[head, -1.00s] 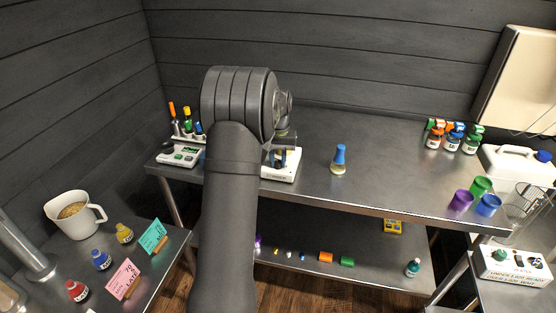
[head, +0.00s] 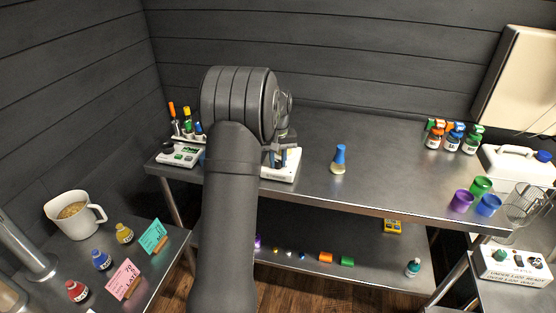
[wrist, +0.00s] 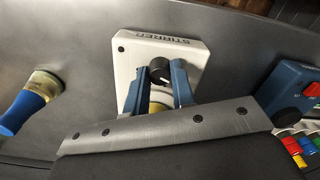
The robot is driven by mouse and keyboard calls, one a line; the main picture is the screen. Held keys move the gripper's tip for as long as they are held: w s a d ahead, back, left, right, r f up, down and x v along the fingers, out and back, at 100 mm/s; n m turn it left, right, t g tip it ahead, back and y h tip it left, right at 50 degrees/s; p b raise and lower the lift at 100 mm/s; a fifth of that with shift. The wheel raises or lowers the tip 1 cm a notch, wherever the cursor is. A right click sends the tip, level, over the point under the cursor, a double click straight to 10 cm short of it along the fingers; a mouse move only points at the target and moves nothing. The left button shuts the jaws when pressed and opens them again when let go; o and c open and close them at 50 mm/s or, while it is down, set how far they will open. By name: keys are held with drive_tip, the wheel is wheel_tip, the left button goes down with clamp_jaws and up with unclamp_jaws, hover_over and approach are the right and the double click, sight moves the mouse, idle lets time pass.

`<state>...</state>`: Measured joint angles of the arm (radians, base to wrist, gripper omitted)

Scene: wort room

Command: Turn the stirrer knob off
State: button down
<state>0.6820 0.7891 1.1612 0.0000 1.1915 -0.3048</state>
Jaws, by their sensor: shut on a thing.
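The stirrer (head: 283,175) is a white box on the steel bench, partly hidden behind my arm in the head view. In the wrist view the white stirrer (wrist: 190,50) bears the word STIRRER and a round black knob (wrist: 160,68). My gripper (wrist: 159,76) has its two blue fingers on either side of the knob and is shut on it. In the head view my gripper (head: 281,157) is over the stirrer, mostly hidden by my arm. I cannot tell which way the knob points.
A flask with a blue top (head: 339,160) stands right of the stirrer. A white device (head: 180,154) is to its left. A blue unit with a dark knob (wrist: 290,92) is near my gripper in the wrist view. Coloured cups (head: 462,201) stand at the bench's right end.

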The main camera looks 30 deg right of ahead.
sight(278, 162)
drive_tip(key=c, duration=1.2)
unclamp_jaws()
wheel_tip(278, 162, up, 18)
drive_tip(key=shift+f, duration=0.25)
drive_tip(key=shift+f, duration=0.1)
wheel_tip(278, 162, down, 17)
drive_tip(key=shift+f, duration=0.15)
